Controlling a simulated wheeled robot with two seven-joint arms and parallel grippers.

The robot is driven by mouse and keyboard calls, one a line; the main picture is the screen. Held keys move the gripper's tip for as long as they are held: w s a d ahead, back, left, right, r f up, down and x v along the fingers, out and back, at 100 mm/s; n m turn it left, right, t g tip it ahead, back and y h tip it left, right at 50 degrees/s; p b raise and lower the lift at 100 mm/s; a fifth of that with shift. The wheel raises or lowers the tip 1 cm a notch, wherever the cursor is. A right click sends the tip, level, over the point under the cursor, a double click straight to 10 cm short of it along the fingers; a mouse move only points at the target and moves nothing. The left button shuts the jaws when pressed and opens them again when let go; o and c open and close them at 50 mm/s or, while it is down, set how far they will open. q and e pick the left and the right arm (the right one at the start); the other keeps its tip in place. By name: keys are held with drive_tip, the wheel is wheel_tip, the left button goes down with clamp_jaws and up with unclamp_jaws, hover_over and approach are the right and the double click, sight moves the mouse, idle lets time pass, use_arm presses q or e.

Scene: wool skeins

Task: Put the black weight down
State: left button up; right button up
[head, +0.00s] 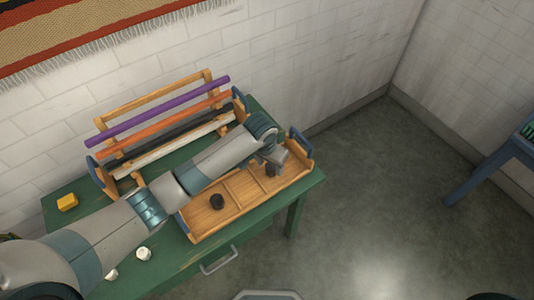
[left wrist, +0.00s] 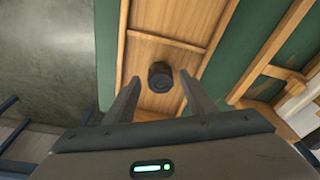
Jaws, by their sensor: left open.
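A black weight (head: 270,170) stands in the right end compartment of the wooden tray (head: 212,232) on the green table. It also shows in the left wrist view (left wrist: 160,78), on the tray's wooden floor. My left gripper (head: 277,158) is over that compartment, with its fingers open. In the left wrist view the weight appears between the two fingertips (left wrist: 160,82), with gaps on both sides. A second black weight (head: 217,202) stands in the tray's left compartment. My right gripper is not in view.
A wooden rack with purple (head: 160,112), orange, dark and white rods stands behind my left arm. A yellow block (head: 67,202) and a white piece (head: 143,254) are on the green table (head: 170,262). A blue table (head: 490,170) stands far right; open floor lies between.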

use_arm(q)
drive_tip(key=b+v, duration=0.1)
drive_tip(key=v, duration=0.9)
drive_tip(key=shift+r, duration=0.25)
drive_tip(key=shift+s+f, duration=0.1)
drive_tip(key=shift+s, duration=0.05)
